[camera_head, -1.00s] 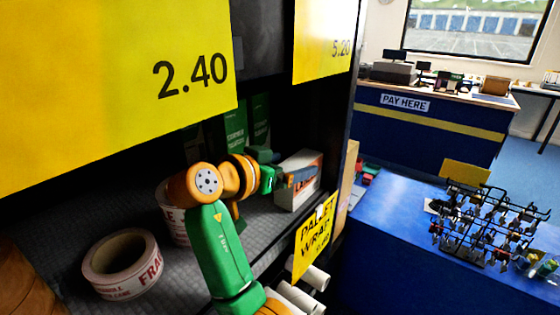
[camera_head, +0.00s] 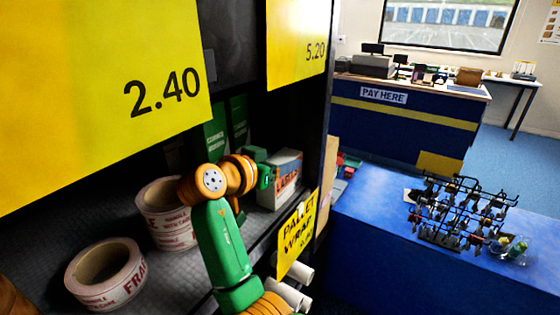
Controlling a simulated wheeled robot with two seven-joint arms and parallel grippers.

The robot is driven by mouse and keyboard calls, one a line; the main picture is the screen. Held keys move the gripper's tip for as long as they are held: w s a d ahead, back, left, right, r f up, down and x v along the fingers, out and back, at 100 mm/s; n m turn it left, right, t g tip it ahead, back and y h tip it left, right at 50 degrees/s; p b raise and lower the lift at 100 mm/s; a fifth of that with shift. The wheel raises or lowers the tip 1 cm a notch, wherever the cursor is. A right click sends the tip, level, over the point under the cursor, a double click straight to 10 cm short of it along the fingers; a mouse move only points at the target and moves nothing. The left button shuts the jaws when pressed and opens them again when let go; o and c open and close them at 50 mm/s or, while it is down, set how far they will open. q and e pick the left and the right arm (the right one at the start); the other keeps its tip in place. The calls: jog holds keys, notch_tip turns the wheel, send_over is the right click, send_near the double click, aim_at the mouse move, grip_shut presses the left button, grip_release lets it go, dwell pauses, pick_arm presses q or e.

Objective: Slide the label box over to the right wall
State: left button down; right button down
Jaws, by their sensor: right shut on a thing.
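The label box (camera_head: 288,172), a small white carton with an orange-red panel and dark lettering, stands upright on the dark shelf (camera_head: 262,222). It is near the shelf's right wall (camera_head: 318,150), with what looks like a small gap between them. My right gripper (camera_head: 266,172), green and orange, is at the box's left side and shut on it. The fingertips are small and partly hidden, so their exact contact is hard to see. My left gripper is out of view.
Two rolls of FRAGILE tape (camera_head: 108,278) (camera_head: 168,218) stand left of my arm. Green cartons (camera_head: 216,134) are behind the gripper. Yellow price signs (camera_head: 100,95) hang in front above. A PALLET WRAP tag (camera_head: 298,236) is on the shelf's front edge. A blue table (camera_head: 375,225) stands outside, right.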

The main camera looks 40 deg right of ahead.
jog(key=shift+c, duration=0.2)
grip_release()
jog(key=shift+s+a, duration=0.1)
jog(key=shift+a, duration=0.25)
jog(key=b+v, duration=0.2)
jog(key=v, duration=0.4)
jog(key=shift+s+a+r+b, duration=0.15)
jog(key=shift+a+r+b, duration=0.05)
jog(key=shift+b, duration=0.1)
jog(key=shift+d, duration=0.1)
